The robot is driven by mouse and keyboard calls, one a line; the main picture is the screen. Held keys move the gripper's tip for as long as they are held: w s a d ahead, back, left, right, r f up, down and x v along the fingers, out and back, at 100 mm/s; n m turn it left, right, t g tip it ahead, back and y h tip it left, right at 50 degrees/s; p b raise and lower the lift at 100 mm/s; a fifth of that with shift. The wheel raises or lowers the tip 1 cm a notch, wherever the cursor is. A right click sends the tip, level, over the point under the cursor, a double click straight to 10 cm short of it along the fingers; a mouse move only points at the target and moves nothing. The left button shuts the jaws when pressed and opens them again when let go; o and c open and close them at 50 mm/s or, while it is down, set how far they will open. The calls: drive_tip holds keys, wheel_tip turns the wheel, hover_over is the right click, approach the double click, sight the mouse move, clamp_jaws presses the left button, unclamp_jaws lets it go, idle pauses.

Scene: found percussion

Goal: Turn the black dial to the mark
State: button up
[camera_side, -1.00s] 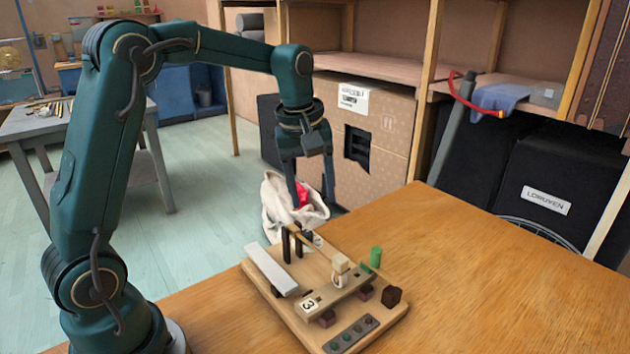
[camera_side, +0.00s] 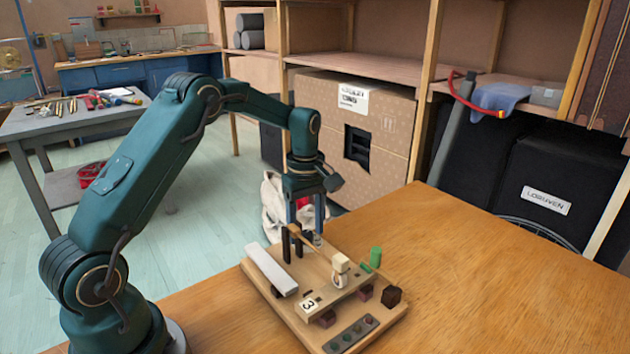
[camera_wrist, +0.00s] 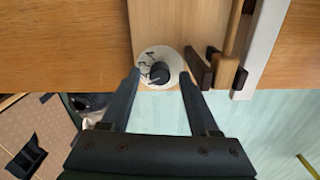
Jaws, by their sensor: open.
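The black dial (camera_wrist: 160,73) is a round dark knob on a pale disc (camera_wrist: 147,81) with dark marks. It sits near the end of the wooden board (camera_wrist: 180,28). The marks are too small to read, and I cannot tell which one the knob points at. My gripper (camera_wrist: 160,75) is open, with one finger on each side of the knob in the wrist view and gaps on both sides. In the side view my gripper (camera_side: 306,218) points down over the far end of the board, where the fingers partly hide the dial.
Dark upright posts (camera_side: 292,242) and a light grey bar (camera_side: 271,269) stand close to the fingers. The table (camera_side: 500,290) is clear to the right.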

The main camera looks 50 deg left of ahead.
clamp_jaws()
drive_tip(key=shift+m, duration=0.3)
drive_tip(key=m, duration=0.3)
drive_tip(key=shift+m, duration=0.4)
drive_tip(key=m, duration=0.3)
drive_tip(key=shift+m, duration=0.3)
drive_tip(key=m, duration=0.4)
drive_tip(key=shift+m, duration=1.9)
drive_tip(key=shift+w, duration=0.1)
